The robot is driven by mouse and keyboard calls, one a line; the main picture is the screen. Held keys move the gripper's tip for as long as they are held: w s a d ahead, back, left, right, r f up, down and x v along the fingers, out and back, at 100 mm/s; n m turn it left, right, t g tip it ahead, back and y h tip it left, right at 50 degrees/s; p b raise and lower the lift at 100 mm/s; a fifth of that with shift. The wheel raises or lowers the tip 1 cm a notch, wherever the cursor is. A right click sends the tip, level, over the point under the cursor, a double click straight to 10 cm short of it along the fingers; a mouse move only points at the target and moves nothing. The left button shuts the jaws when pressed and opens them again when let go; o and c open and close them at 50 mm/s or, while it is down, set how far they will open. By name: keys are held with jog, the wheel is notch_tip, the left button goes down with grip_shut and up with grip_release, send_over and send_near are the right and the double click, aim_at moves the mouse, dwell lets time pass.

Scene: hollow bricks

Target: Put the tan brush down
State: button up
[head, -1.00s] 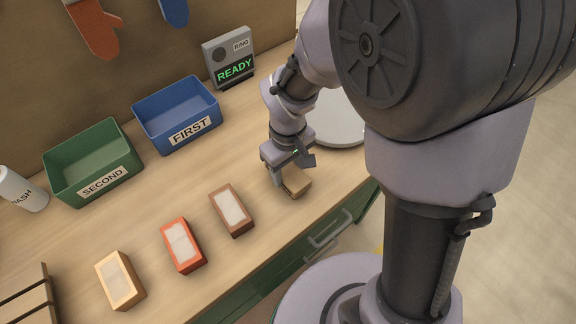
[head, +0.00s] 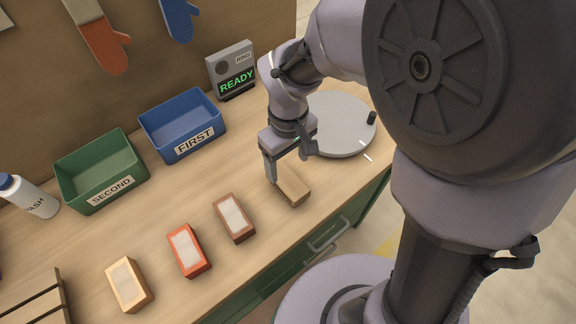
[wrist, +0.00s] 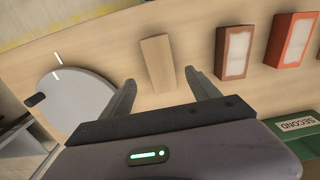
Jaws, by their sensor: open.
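The tan brush (head: 292,187) is a plain tan block. It lies on the wooden worktop near the front edge, right of the brown brick, and also shows in the wrist view (wrist: 158,62). My gripper (head: 288,165) is open and empty, just above and behind the brush. In the wrist view its two fingers (wrist: 160,80) are spread wide, with the brush beyond them and clear of both.
Brown (head: 234,218), red (head: 189,251) and orange-tan (head: 129,285) bricks with pale insides stand in a row to the left. Blue FIRST bin (head: 182,125) and green SECOND bin (head: 100,170) are behind. A grey round plate (head: 340,125) lies right; a READY device (head: 231,70) stands behind.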

jog(key=s+d+r+m+t+y, duration=0.1)
jog(key=s+d+r+m+t, duration=0.2)
jog(key=s+r+m, duration=0.2)
jog(key=s+d+r+m+t+y, duration=0.1)
jog(key=s+d+r+m+t, duration=0.1)
jog(key=s+r+m, duration=0.4)
notch_tip(320, 180, up, 6)
jog(key=shift+d+f+t+p, duration=0.1)
jog(key=shift+d+t+p, duration=0.35)
jog(key=shift+d, duration=0.4)
jog(key=shift+o, duration=0.5)
jog(key=shift+s, duration=0.1)
